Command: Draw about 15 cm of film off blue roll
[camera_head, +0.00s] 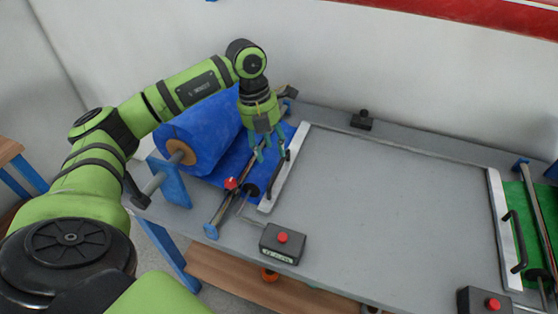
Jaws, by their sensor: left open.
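The blue roll (205,138) lies on a bar held by blue brackets at the table's left end. Blue film (236,160) stretches from the roll toward the weld bar with a black handle (283,174). My left gripper (268,150) is open and points down over the film, close to the bar's far half. I cannot tell whether its fingertips touch the film or the bar. The gripper and its wrist hide part of the film and roll. My right gripper is not in view.
A control box with a red button (282,243) stands at the table's front edge, with another box (484,301) at front right. Green film (530,225) and a second handled bar (504,235) are at right. The grey table middle (390,190) is clear.

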